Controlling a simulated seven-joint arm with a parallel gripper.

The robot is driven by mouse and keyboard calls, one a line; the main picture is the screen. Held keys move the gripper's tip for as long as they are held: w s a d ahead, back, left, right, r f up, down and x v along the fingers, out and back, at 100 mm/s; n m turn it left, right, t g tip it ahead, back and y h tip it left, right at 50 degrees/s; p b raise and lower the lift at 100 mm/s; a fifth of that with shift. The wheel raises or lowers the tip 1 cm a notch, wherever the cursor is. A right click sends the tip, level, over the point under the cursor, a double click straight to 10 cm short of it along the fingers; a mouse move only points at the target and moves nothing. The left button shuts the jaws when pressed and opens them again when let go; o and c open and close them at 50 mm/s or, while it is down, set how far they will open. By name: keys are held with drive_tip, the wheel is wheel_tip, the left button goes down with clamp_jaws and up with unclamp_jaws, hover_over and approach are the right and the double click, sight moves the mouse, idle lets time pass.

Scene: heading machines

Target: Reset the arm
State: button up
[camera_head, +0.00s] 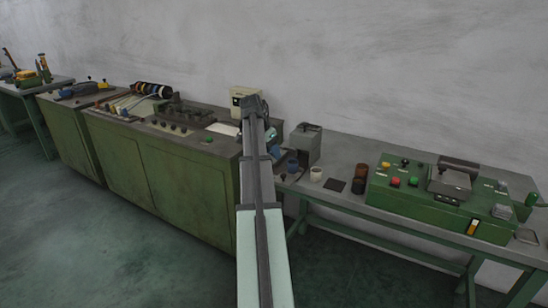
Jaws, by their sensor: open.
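My arm (260,235) rises from the bottom centre of the picture and reaches forward over the gap between the green cabinets and the right-hand bench. Its far, dark end (252,106) is raised in front of the grey wall. I cannot make out gripper fingers there. The arm hides part of the bench behind it, and no held object can be seen.
Long green cabinets (170,180) with controls on top stand at left. The right bench (340,200) holds a grey box (306,143), a white cup (316,174), a brown cup (361,171) and a green machine (440,205) with coloured buttons. Open floor (110,260) lies at front left.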

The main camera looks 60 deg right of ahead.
drive_tip(key=shift+a+r, duration=0.1)
drive_tip(key=shift+r, duration=0.2)
idle(0.5)
